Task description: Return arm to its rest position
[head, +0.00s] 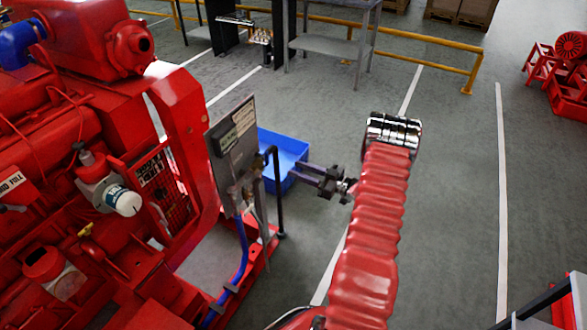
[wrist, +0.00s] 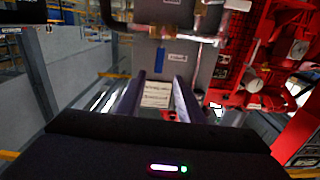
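My red-sleeved arm (head: 370,240) rises from the bottom of the head view, and its bright metal joint (head: 393,132) is at the top. My gripper (head: 304,175) extends left from it, level, towards a grey control panel (head: 233,150) on the red pumpset. In the wrist view the two dark fingers of my gripper (wrist: 160,80) stand apart. A white label (wrist: 157,94) shows between them, and I see nothing held. The grey panel (wrist: 190,60) fills the space ahead of the fingers. I cannot tell the exact gap between the fingertips and the panel's pipes.
The red pumpset (head: 60,130) fills the left side. A blue bin (head: 285,150) is on the floor behind the panel and gripper. A black pipe (head: 278,200) stands near the fingertips. Open floor (head: 450,200) lies right of my arm. A yellow rail (head: 430,66) and grey table (head: 335,45) are behind.

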